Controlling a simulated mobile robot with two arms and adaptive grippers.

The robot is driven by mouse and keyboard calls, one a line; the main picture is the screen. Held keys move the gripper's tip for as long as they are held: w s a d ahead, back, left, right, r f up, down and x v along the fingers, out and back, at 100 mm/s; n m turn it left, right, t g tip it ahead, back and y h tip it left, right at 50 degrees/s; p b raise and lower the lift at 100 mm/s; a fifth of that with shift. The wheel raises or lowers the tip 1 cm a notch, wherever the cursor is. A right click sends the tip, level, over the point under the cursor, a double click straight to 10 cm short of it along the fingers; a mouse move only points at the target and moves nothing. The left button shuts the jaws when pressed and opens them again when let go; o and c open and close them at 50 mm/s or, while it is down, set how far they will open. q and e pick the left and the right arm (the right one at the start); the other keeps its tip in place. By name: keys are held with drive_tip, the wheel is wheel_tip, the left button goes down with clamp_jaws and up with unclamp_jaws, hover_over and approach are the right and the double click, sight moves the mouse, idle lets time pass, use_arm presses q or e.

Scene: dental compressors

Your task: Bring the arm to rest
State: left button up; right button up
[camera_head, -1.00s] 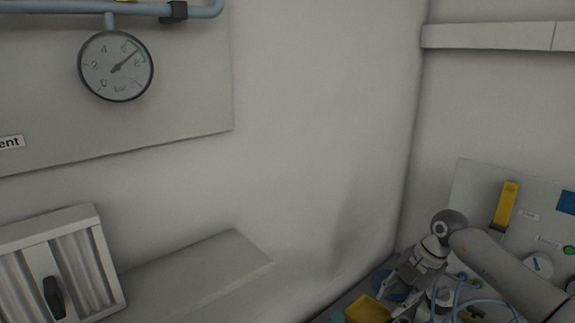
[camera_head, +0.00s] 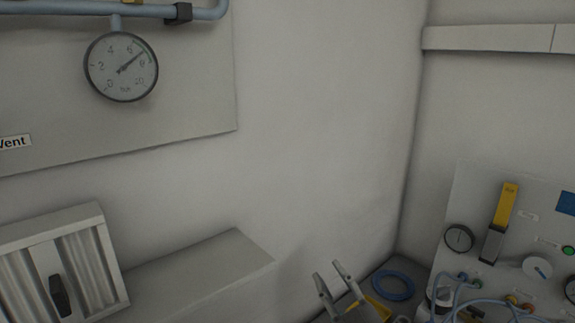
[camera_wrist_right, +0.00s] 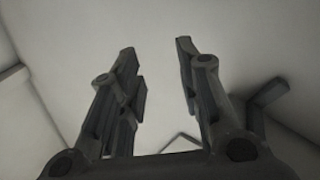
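My right gripper (camera_head: 337,280) shows low in the head view, its two fingers pointing up and spread apart with nothing between them. In the right wrist view the right gripper (camera_wrist_right: 158,75) is also open and empty, with plain pale wall beyond the fingertips. The rest of the right arm is out of the head view. My left gripper is in neither view.
A yellow tray (camera_head: 378,309) and a blue hose coil (camera_head: 394,285) lie behind the gripper. A panel with a yellow-handled lever (camera_head: 505,205), dials and hoses is at right. A pressure gauge (camera_head: 121,67) and a louvred vent (camera_head: 62,268) are at left.

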drive_tip(key=s+d+f+m+g+h, duration=0.2)
drive_tip(key=s+d+f, duration=0.1)
drive_tip(key=f, duration=0.1)
drive_tip(key=s+d+f+m+g+h, duration=0.2)
drive_tip(key=s+d+f+m+h, duration=0.1)
drive_tip(key=f, duration=0.2)
drive_tip(key=s+d+f+m+g+h, duration=0.1)
drive_tip(key=s+d+f+m+h, duration=0.2)
drive_tip(key=d+f, duration=0.1)
drive_tip(key=shift+s+f+g, duration=0.3)
drive_tip(key=shift+f+g, duration=0.1)
drive_tip(key=shift+f, duration=0.35)
drive_tip(key=s+d+f+g, duration=0.1)
drive_tip(key=s+f+g, duration=0.4)
drive_tip(key=s, duration=0.7)
drive_tip(key=s+f+g, duration=0.5)
drive_tip(key=s, duration=0.6)
wheel_tip(320, 180, down, 25)
drive_tip(key=s+d+f+g, duration=0.2)
drive_tip(key=s+d+f, duration=0.1)
drive_tip(key=s+f, duration=1.4)
drive_tip(key=shift+s+f+b, duration=0.4)
drive_tip(key=shift+f, duration=0.15)
